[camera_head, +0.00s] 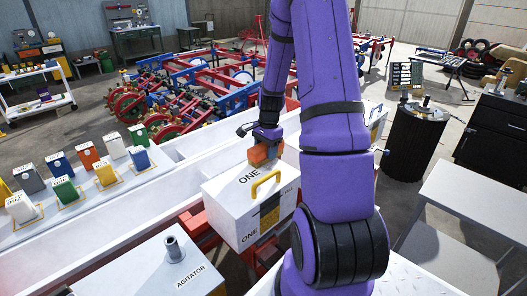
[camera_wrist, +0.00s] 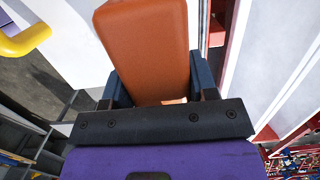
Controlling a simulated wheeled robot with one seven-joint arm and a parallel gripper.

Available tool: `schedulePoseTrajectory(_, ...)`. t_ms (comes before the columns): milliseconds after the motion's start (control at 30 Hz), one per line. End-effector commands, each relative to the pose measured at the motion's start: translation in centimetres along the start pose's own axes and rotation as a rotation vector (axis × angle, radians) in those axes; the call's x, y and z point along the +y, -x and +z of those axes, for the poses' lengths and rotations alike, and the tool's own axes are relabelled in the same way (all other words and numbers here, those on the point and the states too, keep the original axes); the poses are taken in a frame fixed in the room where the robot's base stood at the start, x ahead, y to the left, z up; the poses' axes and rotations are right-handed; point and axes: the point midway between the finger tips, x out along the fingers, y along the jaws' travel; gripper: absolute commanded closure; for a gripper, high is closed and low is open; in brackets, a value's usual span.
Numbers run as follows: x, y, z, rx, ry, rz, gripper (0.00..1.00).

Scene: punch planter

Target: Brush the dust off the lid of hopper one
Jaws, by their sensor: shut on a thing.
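Hopper one (camera_head: 250,208) is a white box marked ONE, with a white lid (camera_head: 227,188) and a yellow handle (camera_head: 266,183). The handle also shows at the upper left of the wrist view (camera_wrist: 26,41). My gripper (camera_head: 264,146) is over the far part of the lid, beyond the handle. It is shut on an orange-brown block (camera_wrist: 147,45), which looks like a brush body; it also shows in the head view (camera_head: 259,156). Its bristles are hidden. I cannot tell whether it touches the lid. No dust can be made out at this size.
A grey-white lid marked AGITATOR (camera_head: 150,268) with a short pipe is at the front. Coloured containers (camera_head: 87,155) stand on a long white shelf at left. A dark drum (camera_head: 407,145) and a pale table (camera_head: 480,205) are at right. My purple arm covers part of the scene.

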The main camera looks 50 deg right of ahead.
Motion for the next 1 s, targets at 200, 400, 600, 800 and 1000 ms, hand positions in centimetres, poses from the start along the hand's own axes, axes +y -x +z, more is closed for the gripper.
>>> schedulePoseTrajectory(200, 1.3, -0.1, 0.0, -0.001, -0.003, 0.005, 0.69)
schedulePoseTrajectory(400, 2.8, 0.0, 0.0, -0.001, -0.003, 0.004, 0.69)
schedulePoseTrajectory(600, 3.9, 0.1, 0.0, -0.001, -0.003, 0.004, 0.69)
schedulePoseTrajectory(800, 4.5, 0.1, 0.0, -0.001, -0.002, 0.003, 0.69)
schedulePoseTrajectory(1000, 6.0, 0.0, 0.0, 0.000, -0.002, 0.002, 0.69)
